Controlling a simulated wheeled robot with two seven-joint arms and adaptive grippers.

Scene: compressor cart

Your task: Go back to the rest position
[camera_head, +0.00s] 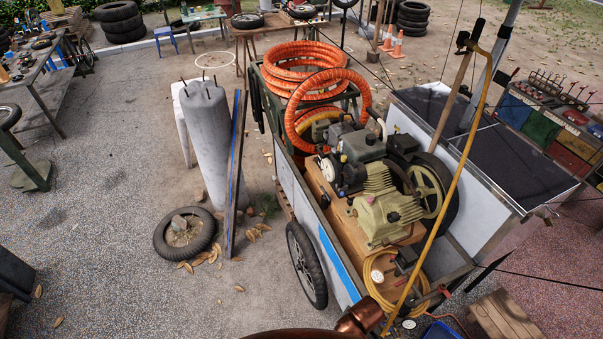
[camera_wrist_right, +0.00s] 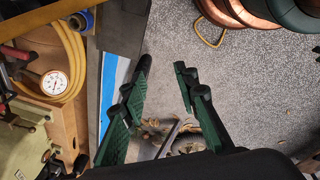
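The compressor cart (camera_head: 345,262) stands right of centre in the head view, with a white and blue side panel. On it sit the compressor (camera_head: 383,205), coiled orange hose (camera_head: 303,68) and a yellow hose (camera_head: 376,287). My right gripper (camera_wrist_right: 163,67) shows in the right wrist view, its green-padded fingers apart and nothing seen gripped between them. It is beside the cart's blue-striped side (camera_wrist_right: 113,75), with a round gauge (camera_wrist_right: 54,83) and yellow hose at left. My left gripper shows in neither view. A copper-coloured part of mine shows at the head view's bottom edge.
A bench of coloured bins (camera_head: 540,122) is at right. A wooden crate (camera_head: 503,316) is at lower right. Open gravel lies at left.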

